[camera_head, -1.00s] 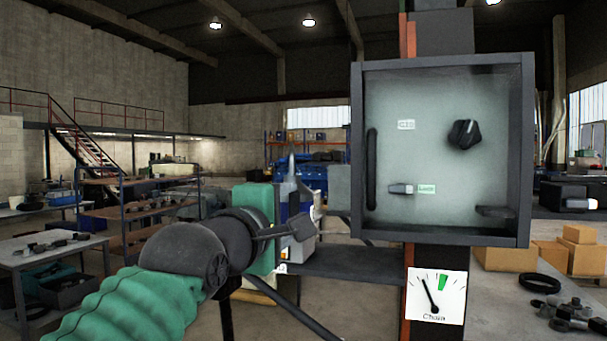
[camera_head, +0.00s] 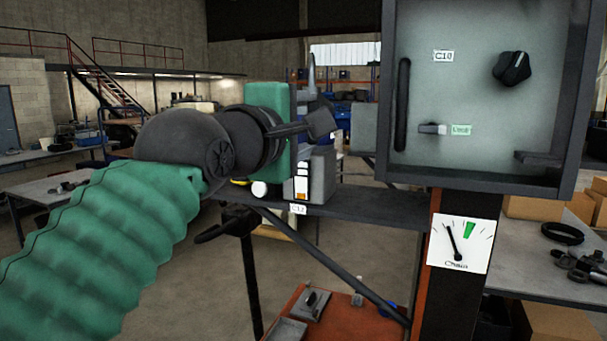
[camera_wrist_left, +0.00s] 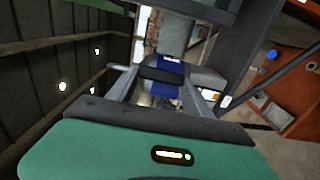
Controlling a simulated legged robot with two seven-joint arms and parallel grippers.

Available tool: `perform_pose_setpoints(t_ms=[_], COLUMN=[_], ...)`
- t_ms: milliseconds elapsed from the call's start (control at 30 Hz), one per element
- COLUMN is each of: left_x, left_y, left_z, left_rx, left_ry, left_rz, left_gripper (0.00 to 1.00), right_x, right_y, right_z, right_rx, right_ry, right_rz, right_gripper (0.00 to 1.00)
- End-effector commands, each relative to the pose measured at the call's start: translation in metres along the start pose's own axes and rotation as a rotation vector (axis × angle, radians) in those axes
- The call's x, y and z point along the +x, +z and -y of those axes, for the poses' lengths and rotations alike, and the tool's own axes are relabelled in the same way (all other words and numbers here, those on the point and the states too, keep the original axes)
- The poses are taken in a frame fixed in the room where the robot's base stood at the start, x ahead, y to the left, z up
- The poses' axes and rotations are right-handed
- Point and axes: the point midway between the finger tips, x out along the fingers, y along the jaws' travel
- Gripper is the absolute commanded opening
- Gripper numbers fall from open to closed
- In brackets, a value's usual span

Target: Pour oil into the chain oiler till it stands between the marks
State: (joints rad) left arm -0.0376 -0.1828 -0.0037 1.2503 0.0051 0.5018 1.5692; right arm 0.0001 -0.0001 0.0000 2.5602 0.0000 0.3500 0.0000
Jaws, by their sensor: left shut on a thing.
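My left gripper (camera_head: 318,118) is raised in front of the shelf, its green-sleeved arm coming in from the left. In the head view the held thing is mostly hidden by the wrist. A grey box (camera_head: 322,175), seemingly the chain oiler, stands on the shelf just below the gripper. Its upright white strip is orange at the bottom; I cannot make out the marks. My right gripper is not in view.
An open-fronted dark cabinet (camera_head: 390,95) with a black knob (camera_head: 511,68) stands right of the gripper. Below it a dial marked Chain (camera_head: 459,243) has its needle left of the green band. The shelf (camera_head: 375,206) carries a C12 label. A red-orange cart (camera_head: 345,322) stands below.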

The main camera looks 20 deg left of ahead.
Motion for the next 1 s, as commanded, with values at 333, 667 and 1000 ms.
perform_pose_setpoints(t_ms=[333, 667, 1000], left_x=[-0.008, -0.013, -0.021], left_y=[0.001, 0.001, 0.004], left_z=[-0.006, -0.009, -0.015], left_rx=[-0.001, -0.001, -0.03], left_ry=[0.007, 0.006, -0.066], left_rz=[0.0, 0.0, 0.0], left_gripper=[0.0, 0.0, 0.0], right_x=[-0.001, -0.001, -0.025], right_y=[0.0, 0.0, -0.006], right_z=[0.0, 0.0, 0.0], right_rx=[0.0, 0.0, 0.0], right_ry=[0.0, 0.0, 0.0], right_rz=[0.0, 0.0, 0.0], right_gripper=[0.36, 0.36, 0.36])
